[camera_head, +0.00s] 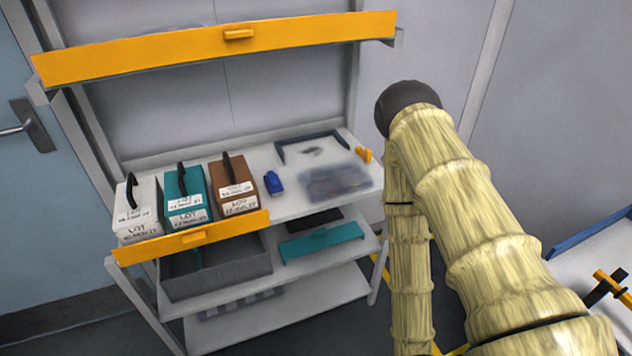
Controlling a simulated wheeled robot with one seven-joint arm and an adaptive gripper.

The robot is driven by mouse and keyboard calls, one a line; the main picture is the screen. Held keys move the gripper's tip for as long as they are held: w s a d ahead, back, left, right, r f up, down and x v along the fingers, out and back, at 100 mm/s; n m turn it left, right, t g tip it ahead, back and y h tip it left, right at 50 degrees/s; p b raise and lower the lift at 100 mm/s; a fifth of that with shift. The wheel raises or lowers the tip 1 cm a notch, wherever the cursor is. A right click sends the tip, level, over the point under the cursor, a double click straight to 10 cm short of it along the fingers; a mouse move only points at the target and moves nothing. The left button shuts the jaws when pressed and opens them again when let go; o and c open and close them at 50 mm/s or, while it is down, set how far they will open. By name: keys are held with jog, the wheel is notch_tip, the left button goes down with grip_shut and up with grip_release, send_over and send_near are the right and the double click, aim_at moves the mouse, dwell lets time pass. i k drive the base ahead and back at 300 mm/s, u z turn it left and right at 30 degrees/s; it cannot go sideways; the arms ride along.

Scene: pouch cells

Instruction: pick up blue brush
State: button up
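A small blue object (274,183), which looks like the blue brush, lies on the white middle shelf (300,205). It sits just right of the brown box and left of a blurry translucent container. It is too small here to make out bristles or a handle. My arm, in a pale yellow cover, fills the right side of the head view, well to the right of the blue object. My gripper does not show in this view.
White, teal and brown boxes (237,185) with black handles stand left of the blue object. The translucent container (336,181) is at its right. An orange-fronted shelf (220,45) hangs above. A grey bin (215,270) and teal piece (321,242) are below.

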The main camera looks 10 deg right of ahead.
aim_at(275, 188)
jog(key=z, duration=3)
jog(key=k, duration=2.2)
jog(key=u, duration=1.6)
jog(key=i, duration=1.25)
jog(key=z, duration=0.05)
